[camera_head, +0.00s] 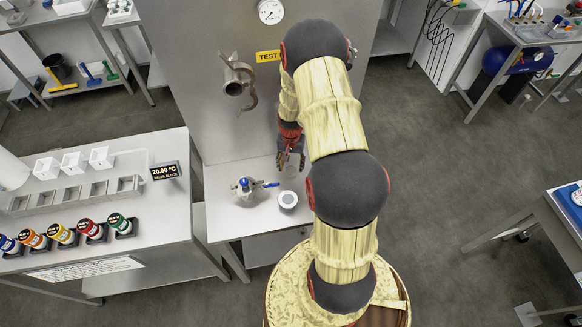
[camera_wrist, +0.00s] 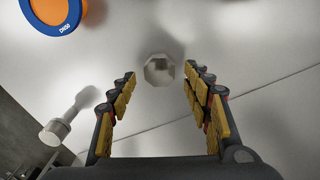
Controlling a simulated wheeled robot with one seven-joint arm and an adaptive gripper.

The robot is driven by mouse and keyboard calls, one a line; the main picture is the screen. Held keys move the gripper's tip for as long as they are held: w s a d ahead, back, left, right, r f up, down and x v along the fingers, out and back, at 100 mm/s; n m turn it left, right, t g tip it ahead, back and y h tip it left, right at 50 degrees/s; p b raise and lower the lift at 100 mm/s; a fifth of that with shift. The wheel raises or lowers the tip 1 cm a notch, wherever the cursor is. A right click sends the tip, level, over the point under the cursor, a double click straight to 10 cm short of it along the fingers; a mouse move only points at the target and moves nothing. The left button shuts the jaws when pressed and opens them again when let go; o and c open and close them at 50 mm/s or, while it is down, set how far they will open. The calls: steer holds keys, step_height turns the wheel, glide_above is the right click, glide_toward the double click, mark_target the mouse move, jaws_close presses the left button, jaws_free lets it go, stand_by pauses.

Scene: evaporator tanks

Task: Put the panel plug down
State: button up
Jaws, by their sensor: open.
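A small pale metallic piece with a many-sided outline (camera_wrist: 159,70), which looks like the panel plug, shows in the wrist view against a light grey surface. My gripper (camera_head: 291,162) is open, with its yellow-padded fingers spread on either side of this piece in the picture. A gap shows between the piece and each finger, and nothing is held. I cannot tell how far the piece is from the fingertips. In the head view my gripper hangs low in front of the grey test panel (camera_head: 215,80), over the back of its bench; the plug cannot be made out there.
A valve with a blue handle (camera_head: 245,186) and a round white-topped item (camera_head: 288,200) stand on the bench near my gripper. A pipe fitting (camera_head: 236,86) juts from the panel. The wrist view shows an orange disc with a blue rim (camera_wrist: 55,12) and a pale knob (camera_wrist: 54,131).

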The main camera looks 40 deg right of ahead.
step_height(320, 180, up, 10)
step_height(320, 180, up, 10)
steer(key=r+n+t, duration=0.1)
steer(key=n, duration=0.1)
glide_above(291, 169)
steer(key=w+a, duration=0.2)
steer(key=a, duration=0.3)
steer(key=s+a+r+n+t, duration=0.1)
steer(key=s+a+r+n, duration=0.2)
steer(key=a+r, duration=0.8)
steer(key=s+a+r+n+t, duration=0.3)
steer(key=s+a+r+n, duration=0.3)
steer(key=s+a+r, duration=0.5)
steer(key=s, duration=0.3)
steer(key=shift+s+a+r+t, duration=0.3)
steer(key=shift+s, duration=0.05)
step_height(291, 169, down, 15)
steer(key=b, duration=1.5)
steer(key=shift+r, duration=0.15)
